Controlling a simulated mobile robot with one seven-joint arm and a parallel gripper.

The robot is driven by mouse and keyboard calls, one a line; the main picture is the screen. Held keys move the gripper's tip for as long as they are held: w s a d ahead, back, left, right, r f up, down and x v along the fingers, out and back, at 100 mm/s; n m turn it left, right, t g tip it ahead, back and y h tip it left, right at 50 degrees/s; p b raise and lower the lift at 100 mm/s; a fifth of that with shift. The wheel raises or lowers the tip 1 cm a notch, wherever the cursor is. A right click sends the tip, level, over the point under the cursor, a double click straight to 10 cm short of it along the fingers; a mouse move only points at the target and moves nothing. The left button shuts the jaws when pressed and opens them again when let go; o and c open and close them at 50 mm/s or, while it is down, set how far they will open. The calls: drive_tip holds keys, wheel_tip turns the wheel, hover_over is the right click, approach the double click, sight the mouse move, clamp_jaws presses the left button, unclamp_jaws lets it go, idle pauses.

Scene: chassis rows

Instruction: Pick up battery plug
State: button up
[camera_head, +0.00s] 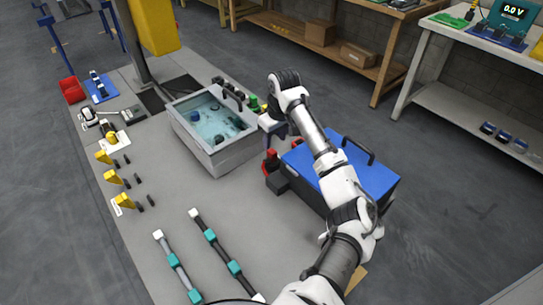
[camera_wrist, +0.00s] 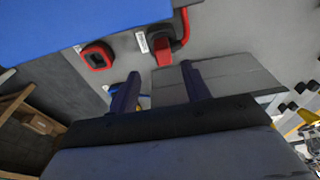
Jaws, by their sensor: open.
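A red plug with a red cable (camera_wrist: 163,51) shows in the wrist view beside a small white label. It appears upright between the lines of my two fingertips and a little beyond them. A black and red socket (camera_wrist: 97,56) sits to its left. In the head view a red part (camera_head: 271,161) stands at the left end of the blue-topped box (camera_head: 345,176); I cannot tell for sure that it is the same plug. My gripper (camera_wrist: 160,70) is open, with its two dark fingers apart and nothing seen held. In the head view my gripper (camera_head: 272,126) is partly hidden by my wrist.
A grey tub of water (camera_head: 217,152) stands left of my gripper, close to it. Yellow clips (camera_head: 113,177) and black rods with teal blocks (camera_head: 222,250) lie on the grey surface. A bench (camera_head: 487,45) stands at right. Open floor lies right of the blue-topped box.

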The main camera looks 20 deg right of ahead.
sight(272, 151)
drive_tip(key=f, duration=0.2)
drive_tip(key=f+p, duration=0.1)
drive_tip(key=f, duration=0.3)
drive_tip(key=shift+w+a+f, duration=0.2)
drive_tip(key=shift+a, duration=0.2)
drive_tip(key=c, duration=1)
clamp_jaws()
drive_tip(key=shift+r, duration=0.15)
